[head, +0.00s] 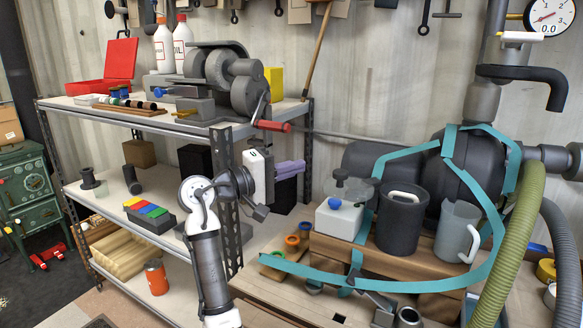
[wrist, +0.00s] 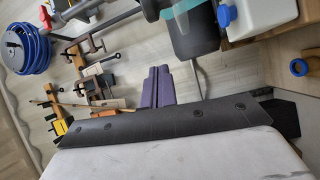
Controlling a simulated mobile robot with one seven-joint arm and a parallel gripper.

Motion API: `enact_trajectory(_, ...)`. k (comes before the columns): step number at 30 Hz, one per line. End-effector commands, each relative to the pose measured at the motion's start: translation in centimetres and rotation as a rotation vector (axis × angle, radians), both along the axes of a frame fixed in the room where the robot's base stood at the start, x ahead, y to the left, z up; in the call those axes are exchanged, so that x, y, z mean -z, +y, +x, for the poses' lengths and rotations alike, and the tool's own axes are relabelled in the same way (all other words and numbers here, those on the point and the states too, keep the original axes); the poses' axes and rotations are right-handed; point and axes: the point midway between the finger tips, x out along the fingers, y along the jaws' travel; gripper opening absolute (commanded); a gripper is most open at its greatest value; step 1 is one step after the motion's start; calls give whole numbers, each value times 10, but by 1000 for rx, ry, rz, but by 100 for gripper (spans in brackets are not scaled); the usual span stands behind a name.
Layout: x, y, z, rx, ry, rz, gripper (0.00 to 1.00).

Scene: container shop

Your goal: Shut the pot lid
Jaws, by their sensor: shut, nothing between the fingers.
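The dark pot (head: 402,228) stands upright on the wooden bench at the right, with a cream handle at its top. A clear round lid (head: 352,192) with a dark knob lies out to the left of the pot's rim, above a white container (head: 338,222) with a blue cap. A dark piece between lid and rim looks like a hinge. My gripper (head: 290,169) has purple fingers, shut and empty, in the air left of the lid and apart from it. The fingers also show in the wrist view (wrist: 160,85). The inside of the pot is hidden.
A clear jug (head: 457,232) stands right of the pot. Teal bands (head: 330,273) curve around the bench items. A steel shelf with a grinder (head: 228,75) and its red-handled crank rises behind and left of my arm. Green and grey hoses (head: 512,250) hang at the right.

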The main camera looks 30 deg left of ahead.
Motion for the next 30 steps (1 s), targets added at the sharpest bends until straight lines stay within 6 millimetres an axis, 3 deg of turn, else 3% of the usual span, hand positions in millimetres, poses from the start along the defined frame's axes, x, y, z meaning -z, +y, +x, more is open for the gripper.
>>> enact_trajectory(10,-6,-40,65,0,0,0,0)
enact_trajectory(18,0,-59,39,-4,-3,2,0)
enact_trajectory(30,2,-64,33,-3,-3,0,0)
